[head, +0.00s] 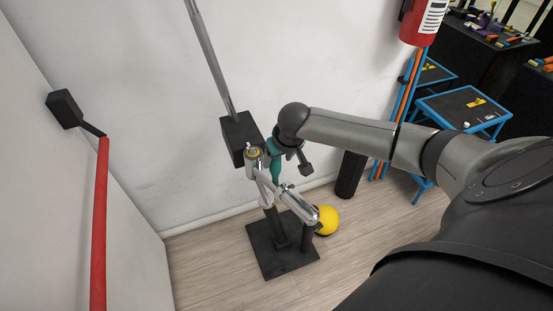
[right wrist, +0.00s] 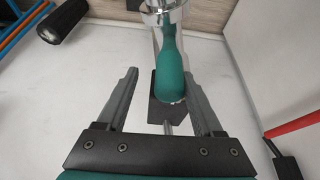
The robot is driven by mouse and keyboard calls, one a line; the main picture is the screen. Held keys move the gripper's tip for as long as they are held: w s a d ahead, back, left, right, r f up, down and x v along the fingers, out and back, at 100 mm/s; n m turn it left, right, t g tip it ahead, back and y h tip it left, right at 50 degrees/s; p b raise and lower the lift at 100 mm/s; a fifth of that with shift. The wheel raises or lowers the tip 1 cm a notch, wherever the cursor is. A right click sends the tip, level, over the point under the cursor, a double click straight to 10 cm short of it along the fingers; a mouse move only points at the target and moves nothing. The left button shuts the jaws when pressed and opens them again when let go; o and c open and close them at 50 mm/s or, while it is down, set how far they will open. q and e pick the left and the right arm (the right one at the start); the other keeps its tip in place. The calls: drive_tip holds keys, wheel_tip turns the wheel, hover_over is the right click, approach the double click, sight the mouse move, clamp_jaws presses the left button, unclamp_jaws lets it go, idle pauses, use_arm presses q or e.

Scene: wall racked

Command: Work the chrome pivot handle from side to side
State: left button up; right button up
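The pivot handle has a teal grip (head: 276,168) and chrome links (head: 268,187) on a black stand by the white wall. In the right wrist view, the teal grip (right wrist: 172,72) hangs below a bright chrome collar (right wrist: 163,6). My right gripper (head: 283,152) is at the grip's upper part; its fingers are hard to make out in the head view. In the right wrist view, the right gripper (right wrist: 161,76) is open, with a finger on each side of the grip and gaps showing. I cannot tell whether anything touches. My left gripper is not in view.
A black block (head: 238,132) with a steel pole (head: 208,55) is behind the handle. A yellow ball (head: 327,220) lies beside the black floor plate (head: 270,262). A red bar (head: 100,220) is at left. Blue-framed tables (head: 465,107) and a red extinguisher (head: 423,20) are at right.

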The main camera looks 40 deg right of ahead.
drive_tip(key=shift+a, duration=0.25)
drive_tip(key=shift+s+r, duration=0.15)
drive_tip(key=shift+r, duration=0.3)
drive_tip(key=p+v, duration=0.1)
drive_tip(key=v, duration=1.3)
drive_tip(key=shift+p, duration=0.4)
drive_tip(key=shift+s+r, duration=0.1)
